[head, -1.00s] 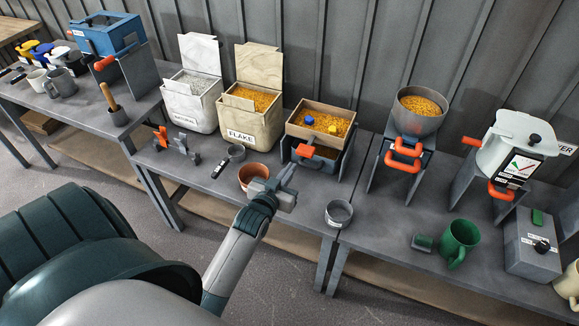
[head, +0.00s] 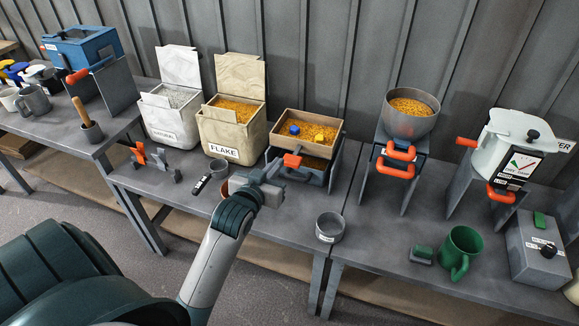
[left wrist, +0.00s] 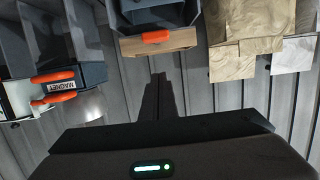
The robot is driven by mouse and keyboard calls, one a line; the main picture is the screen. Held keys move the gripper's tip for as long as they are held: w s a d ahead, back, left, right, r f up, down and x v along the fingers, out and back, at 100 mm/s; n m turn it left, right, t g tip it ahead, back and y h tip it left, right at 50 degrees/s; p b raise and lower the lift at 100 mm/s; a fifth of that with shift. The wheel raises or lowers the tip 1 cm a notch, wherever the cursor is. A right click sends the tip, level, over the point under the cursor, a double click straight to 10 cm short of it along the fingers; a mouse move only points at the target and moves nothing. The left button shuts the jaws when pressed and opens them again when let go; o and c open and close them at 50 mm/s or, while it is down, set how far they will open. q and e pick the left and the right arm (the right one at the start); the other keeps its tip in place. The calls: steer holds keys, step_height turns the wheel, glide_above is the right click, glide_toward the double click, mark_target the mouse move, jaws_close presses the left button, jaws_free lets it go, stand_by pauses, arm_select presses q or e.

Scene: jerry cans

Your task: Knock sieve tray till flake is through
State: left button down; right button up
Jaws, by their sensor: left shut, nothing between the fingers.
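The sieve tray (head: 322,149) is a wooden frame holding orange-yellow flake (head: 312,130), with a blue and a yellow piece lying on it. It sits on a dark stand-like box (head: 320,176) with an orange handle (head: 292,160) at its front left. Some flake shows in the box below the tray. My left gripper (head: 275,170) is shut and empty, close in front of the orange handle; I cannot tell if they touch. In the left wrist view, the shut fingers (left wrist: 158,95) point toward the tray's wooden edge (left wrist: 170,42). My right gripper is out of view.
An open flake sack (head: 233,132) and a natural sack (head: 170,118) stand left of the sieve. A terracotta pot (head: 232,186) is partly hidden by my left arm. A grey cup (head: 330,227) stands at the right. A bowl of flake (head: 412,108) and green mug (head: 461,250) are further right.

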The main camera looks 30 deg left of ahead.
arm_select(q)
steer(key=shift+s+r, duration=0.1)
steer(key=shift+r, duration=0.3)
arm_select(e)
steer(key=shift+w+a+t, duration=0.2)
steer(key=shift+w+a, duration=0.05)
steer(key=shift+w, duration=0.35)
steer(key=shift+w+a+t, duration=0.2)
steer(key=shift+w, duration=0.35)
